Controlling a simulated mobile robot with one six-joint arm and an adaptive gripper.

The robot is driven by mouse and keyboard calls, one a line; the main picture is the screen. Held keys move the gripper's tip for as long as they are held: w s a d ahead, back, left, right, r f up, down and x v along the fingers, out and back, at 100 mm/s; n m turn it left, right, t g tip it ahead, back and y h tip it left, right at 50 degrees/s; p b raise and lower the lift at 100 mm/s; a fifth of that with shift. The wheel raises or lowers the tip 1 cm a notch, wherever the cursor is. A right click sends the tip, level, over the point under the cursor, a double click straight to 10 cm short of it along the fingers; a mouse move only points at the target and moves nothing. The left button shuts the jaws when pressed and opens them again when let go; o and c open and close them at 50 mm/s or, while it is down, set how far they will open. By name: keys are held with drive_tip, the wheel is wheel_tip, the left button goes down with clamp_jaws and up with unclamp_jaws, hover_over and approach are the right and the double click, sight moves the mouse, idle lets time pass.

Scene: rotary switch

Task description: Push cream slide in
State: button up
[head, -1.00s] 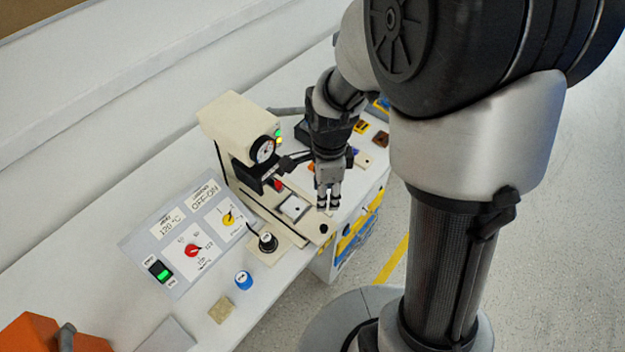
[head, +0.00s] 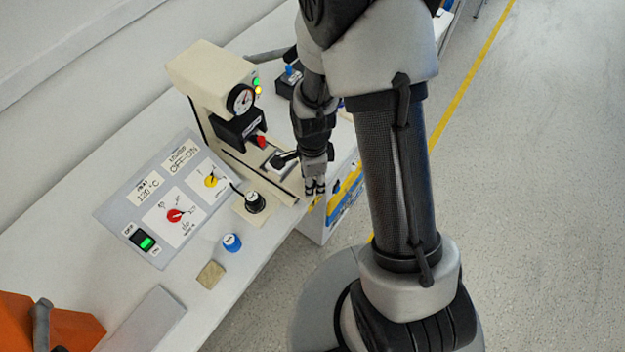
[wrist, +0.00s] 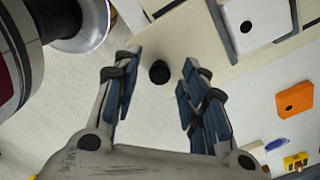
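The cream slide (head: 284,193) runs out from the base of the cream press (head: 205,70) toward the table's front edge. In the wrist view, the slide (wrist: 205,58) shows its outer end with a round black knob (wrist: 159,73), and a white plate with a black dot (wrist: 247,27) lies farther along. My gripper (head: 315,188) points down at the slide's outer end. In the wrist view, my gripper (wrist: 160,66) is open, with one finger on each side of the black knob. No contact shows, and I cannot tell the height gap.
A dark dial knob (head: 254,203) stands close beside the slide. A control panel (head: 160,193), a blue knob (head: 231,242) and a tan block (head: 211,274) lie to the left. An orange block (wrist: 295,100) is right in the wrist view. Floor lies beyond the table edge.

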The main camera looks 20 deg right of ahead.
drive_tip(key=shift+c, duration=0.5)
clamp_jaws()
idle(0.3)
